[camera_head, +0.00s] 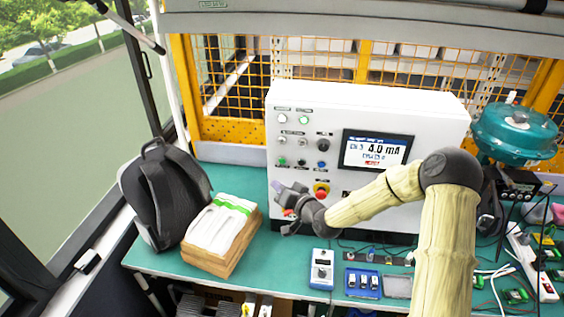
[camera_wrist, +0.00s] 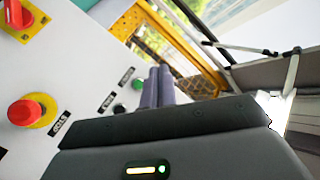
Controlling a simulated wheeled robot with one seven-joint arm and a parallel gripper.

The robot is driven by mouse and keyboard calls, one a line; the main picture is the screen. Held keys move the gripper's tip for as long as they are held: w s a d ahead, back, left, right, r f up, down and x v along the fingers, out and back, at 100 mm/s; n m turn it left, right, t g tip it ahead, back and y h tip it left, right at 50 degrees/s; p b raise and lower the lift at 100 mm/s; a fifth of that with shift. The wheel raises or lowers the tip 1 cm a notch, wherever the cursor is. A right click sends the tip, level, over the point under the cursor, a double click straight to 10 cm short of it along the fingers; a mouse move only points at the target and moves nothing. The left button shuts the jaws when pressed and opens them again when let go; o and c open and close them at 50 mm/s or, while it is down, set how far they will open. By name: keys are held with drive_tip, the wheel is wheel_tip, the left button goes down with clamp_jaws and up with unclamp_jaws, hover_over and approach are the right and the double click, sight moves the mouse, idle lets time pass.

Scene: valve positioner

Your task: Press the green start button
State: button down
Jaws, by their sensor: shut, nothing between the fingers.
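The white control box (camera_head: 370,115) stands upright on the bench and carries several buttons and lamps. A small green button (camera_head: 281,160) is at the lower left of its front face. A green button (camera_wrist: 137,84) also shows in the wrist view, just left of my gripper's fingers; its label is too blurred to read. My gripper (camera_head: 279,187) is shut and empty, in front of the box's lower left, below the green button in the head view. In the wrist view, the closed purple-grey fingers (camera_wrist: 158,72) point toward the panel. I cannot tell whether they touch it.
A red emergency stop on a yellow ring (camera_head: 321,190) is right of my gripper. A red rotary switch on yellow (camera_wrist: 18,16) shows in the wrist view. Small devices lie on the bench.

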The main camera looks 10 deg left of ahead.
drive_tip(key=w, duration=0.8)
drive_tip(key=shift+w+d, duration=0.2)
drive_tip(key=shift+d, duration=0.05)
idle(1.8)
drive_tip(key=shift+w+b, duration=0.4)
drive_tip(key=shift+b, duration=0.05)
drive_tip(key=shift+w, duration=0.35)
idle(0.6)
idle(0.3)
drive_tip(key=shift+s+b, duration=0.5)
drive_tip(key=shift+s, duration=0.25)
drive_tip(key=shift+s+a+b, duration=0.1)
drive_tip(key=shift+s+b, duration=0.5)
drive_tip(key=shift+s, duration=1.95)
